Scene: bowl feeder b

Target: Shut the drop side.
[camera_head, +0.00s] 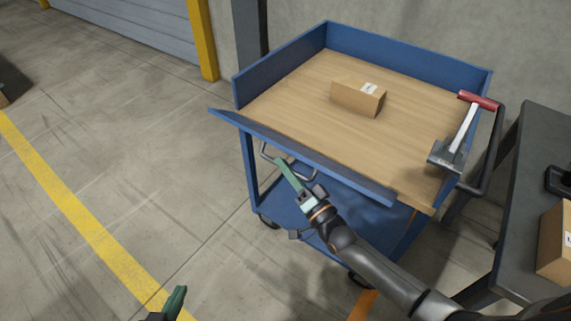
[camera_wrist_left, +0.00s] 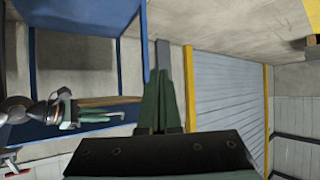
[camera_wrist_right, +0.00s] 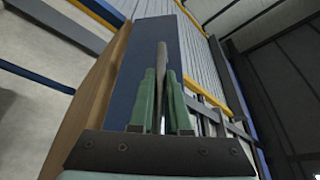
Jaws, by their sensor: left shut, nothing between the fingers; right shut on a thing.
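The blue drop side (camera_head: 300,155) runs along the near long edge of the cart (camera_head: 425,85). It leans outward from the wooden deck (camera_head: 290,100), its left end sticking out past the corner post. A grey bar handle (camera_head: 268,152) shows just below it. My right gripper (camera_head: 287,172) is shut on this handle; in the right wrist view the grey bar (camera_wrist_right: 161,75) stands between the green fingers, with blue panel behind. My left gripper (camera_head: 177,298) is shut and empty, low over the floor and apart from the cart; its closed fingers fill the middle of the left wrist view (camera_wrist_left: 165,100).
A cardboard box (camera_head: 357,97) lies on the deck. A red-handled tool with a grey head (camera_head: 447,155) is at the deck's right edge. The cart's push handle (camera_head: 495,150) and a dark table (camera_head: 535,150) with another box (camera_head: 556,245) stand right.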

